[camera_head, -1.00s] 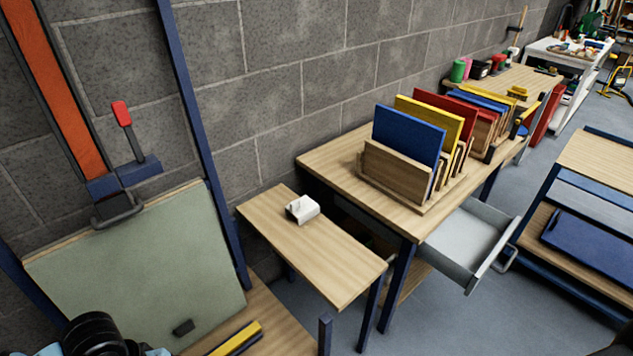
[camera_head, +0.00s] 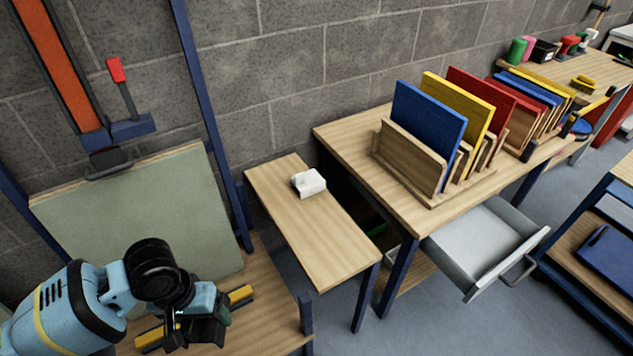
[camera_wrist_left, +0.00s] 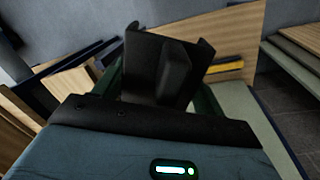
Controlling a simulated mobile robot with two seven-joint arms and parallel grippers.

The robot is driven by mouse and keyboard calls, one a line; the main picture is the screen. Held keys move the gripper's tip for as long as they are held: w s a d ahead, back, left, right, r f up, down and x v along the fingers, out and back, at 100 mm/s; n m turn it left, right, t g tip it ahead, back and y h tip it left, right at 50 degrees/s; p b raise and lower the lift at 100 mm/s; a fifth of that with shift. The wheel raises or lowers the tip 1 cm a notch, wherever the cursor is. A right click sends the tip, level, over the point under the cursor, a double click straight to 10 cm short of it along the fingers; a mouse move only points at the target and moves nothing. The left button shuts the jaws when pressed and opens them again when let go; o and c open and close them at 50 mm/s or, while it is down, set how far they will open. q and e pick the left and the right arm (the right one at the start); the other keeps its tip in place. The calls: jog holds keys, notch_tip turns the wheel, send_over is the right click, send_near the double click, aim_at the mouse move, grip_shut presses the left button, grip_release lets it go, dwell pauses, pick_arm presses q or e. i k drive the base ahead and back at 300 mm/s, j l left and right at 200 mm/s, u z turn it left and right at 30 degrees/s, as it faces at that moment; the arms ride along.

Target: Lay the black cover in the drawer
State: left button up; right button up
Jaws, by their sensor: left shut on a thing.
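The black cover (camera_wrist_left: 160,65) shows in the left wrist view as a dark piece with raised side edges, held at my left gripper (camera_wrist_left: 160,95). In the head view my left gripper (camera_head: 190,328) is shut on the dark cover (camera_head: 208,330), above the wooden bench at the lower left. The gripper hides part of the cover, and its dark parts are hard to separate from it. The grey drawer (camera_head: 470,247) stands pulled out under the wooden table at the right, with its inside looking empty. My right gripper is not in view.
A narrow wooden table (camera_head: 310,228) with a white block (camera_head: 308,182) stands between the bench and the drawer. A rack of coloured panels (camera_head: 428,120) stands on the table above the drawer. A green panel (camera_head: 120,225) leans by the wall. A yellow bar (camera_head: 240,294) lies near my gripper.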

aim_at(469, 256)
jog(key=i+l, duration=0.1)
jog(key=l, duration=0.45)
jog(key=i+l, duration=0.1)
jog(key=l, duration=0.45)
jog(key=i+l, duration=0.1)
jog(key=l, duration=0.45)
jog(key=i+l, duration=0.1)
jog(key=l, duration=0.45)
jog(key=i+l, duration=0.1)
jog(key=l, duration=0.4)
jog(key=i+l, duration=0.1)
jog(key=l, duration=0.45)
jog(key=i+l, duration=0.1)
jog(key=l, duration=1)
jog(key=i+j, duration=0.1)
jog(key=j, duration=0.6)
jog(key=i+l+z, duration=0.05)
jog(key=i, duration=0.05)
